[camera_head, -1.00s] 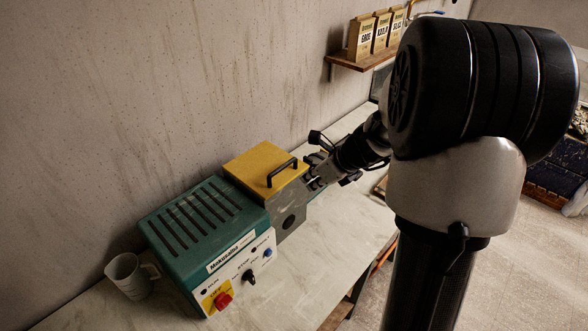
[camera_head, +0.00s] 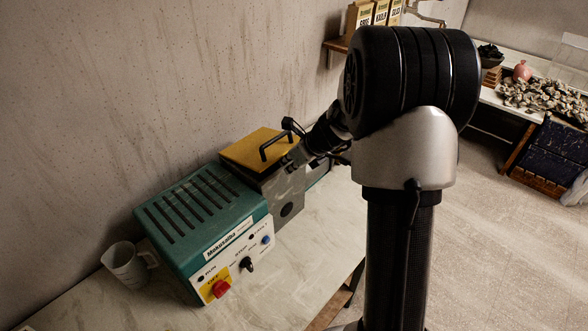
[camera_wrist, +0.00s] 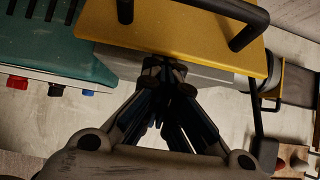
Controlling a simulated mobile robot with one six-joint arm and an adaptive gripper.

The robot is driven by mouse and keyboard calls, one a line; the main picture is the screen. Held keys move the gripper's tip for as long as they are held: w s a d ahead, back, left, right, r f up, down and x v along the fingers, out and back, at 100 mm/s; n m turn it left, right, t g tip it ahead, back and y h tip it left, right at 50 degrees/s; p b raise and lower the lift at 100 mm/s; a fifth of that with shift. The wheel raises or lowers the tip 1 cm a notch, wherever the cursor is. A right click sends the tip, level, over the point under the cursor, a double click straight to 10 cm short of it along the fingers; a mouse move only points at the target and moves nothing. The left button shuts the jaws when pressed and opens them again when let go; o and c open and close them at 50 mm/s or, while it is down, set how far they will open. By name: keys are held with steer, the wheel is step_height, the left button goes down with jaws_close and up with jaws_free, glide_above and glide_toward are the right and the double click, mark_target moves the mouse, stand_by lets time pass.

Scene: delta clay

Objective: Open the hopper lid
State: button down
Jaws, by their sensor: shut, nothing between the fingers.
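The hopper lid (camera_head: 252,148) is a yellow plate with a black bar handle (camera_head: 277,144), on top of a grey hopper (camera_head: 287,196) at the right end of the green machine. My gripper (camera_head: 289,164) is at the lid's right edge. In the wrist view the lid (camera_wrist: 180,28) fills the top middle, and my gripper's fingertips (camera_wrist: 165,68) are together at its near edge, below the handle (camera_wrist: 245,25). They hold nothing. I cannot tell whether they touch the lid's underside or whether the lid is slightly raised.
The green machine (camera_head: 200,215) has a front panel with a red switch (camera_head: 221,288) and knobs. A white jug (camera_head: 126,264) stands at its left. The wall is close behind. The pale worktop (camera_head: 300,265) is clear in front. A shelf (camera_head: 336,45) with boxes is behind my arm.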

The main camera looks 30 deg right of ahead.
steer(key=shift+w+a+r, duration=0.1)
steer(key=shift+w+a, duration=0.1)
steer(key=shift+w, duration=0.15)
